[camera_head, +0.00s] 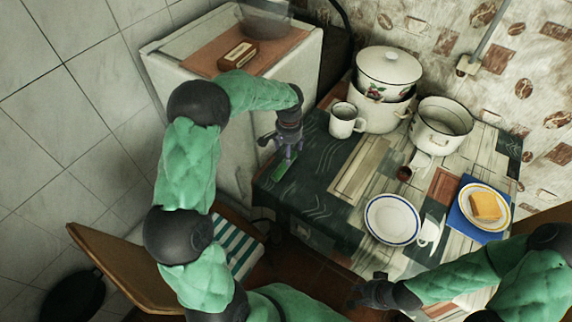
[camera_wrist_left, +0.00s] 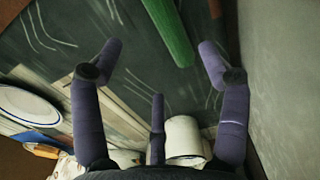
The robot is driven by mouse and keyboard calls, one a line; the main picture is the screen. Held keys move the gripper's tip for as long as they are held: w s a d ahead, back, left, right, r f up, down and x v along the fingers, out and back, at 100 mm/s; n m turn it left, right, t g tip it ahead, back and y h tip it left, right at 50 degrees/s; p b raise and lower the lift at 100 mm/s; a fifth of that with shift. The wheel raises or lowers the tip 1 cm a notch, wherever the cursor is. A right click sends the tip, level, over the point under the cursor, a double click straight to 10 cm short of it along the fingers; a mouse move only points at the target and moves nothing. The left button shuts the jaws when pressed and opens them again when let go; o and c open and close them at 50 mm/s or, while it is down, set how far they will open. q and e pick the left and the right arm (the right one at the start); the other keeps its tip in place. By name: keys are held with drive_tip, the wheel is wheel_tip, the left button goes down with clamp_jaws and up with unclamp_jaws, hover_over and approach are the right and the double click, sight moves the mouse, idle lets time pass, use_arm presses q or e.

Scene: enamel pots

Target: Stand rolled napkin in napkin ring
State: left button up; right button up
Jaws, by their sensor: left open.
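A green rolled napkin (camera_head: 283,170) lies on the tablecloth near the table's left edge. It also shows in the left wrist view as a green cylinder (camera_wrist_left: 168,30) beyond the fingers. My left gripper (camera_head: 286,152) is above and beside the napkin, with its purple fingers spread; in the wrist view the open gripper (camera_wrist_left: 160,47) has nothing between its fingertips. A small brown round piece (camera_head: 404,173), possibly the napkin ring, stands apart near the table's middle. My right gripper (camera_head: 358,291) is low at the table's front edge, and its finger opening is unclear.
A white mug (camera_head: 345,121), stacked pots (camera_head: 387,68) and an open pot (camera_head: 442,126) stand at the back. A plate with an orange block (camera_head: 486,206) lies right. The left tablecloth is mostly clear.

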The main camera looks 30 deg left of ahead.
sight(284, 166)
use_arm(q)
wheel_tip(284, 166, down, 4)
drive_tip(key=shift+r+b, duration=0.25)
drive_tip(key=shift+b, duration=0.15)
drive_tip(key=shift+w+a+f+b, duration=0.15)
drive_tip(key=shift+f+b, duration=0.4)
drive_tip(key=shift+f, duration=0.75)
drive_tip(key=shift+a+f+b, duration=0.25)
drive_tip(key=shift+f+b, duration=0.3)
drive_tip(key=shift+f, duration=0.75)
drive_tip(key=c, duration=1.1)
